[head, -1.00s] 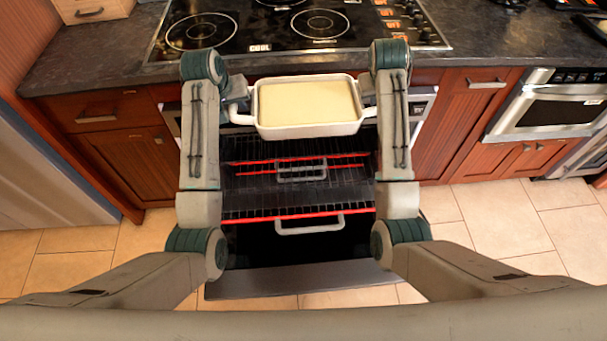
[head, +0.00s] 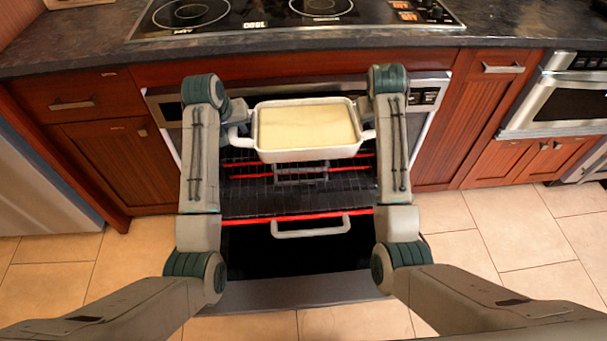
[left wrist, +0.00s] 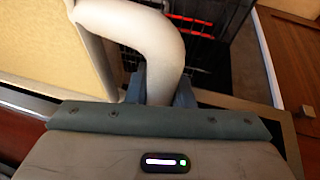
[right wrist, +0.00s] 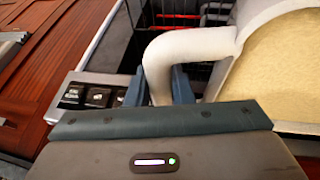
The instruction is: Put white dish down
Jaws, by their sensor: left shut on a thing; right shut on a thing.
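The white dish (head: 308,154) is a rectangular baking dish with a pale yellow filling (head: 306,127). It is held level between my two arms, in front of the open oven. My left gripper (head: 236,132) is shut on the dish's left handle; this handle shows large in the left wrist view (left wrist: 140,28). My right gripper (head: 368,128) is shut on the right handle, which also shows in the right wrist view (right wrist: 190,45). In the head view the fingertips are mostly hidden by the arms. The dish appears above the oven racks.
The oven's door (head: 290,292) is folded down, and racks with red front edges (head: 300,217) lie below the dish. The dark cooktop (head: 290,15) and stone counter (head: 90,50) are behind. Wooden cabinets (head: 125,160) flank the oven.

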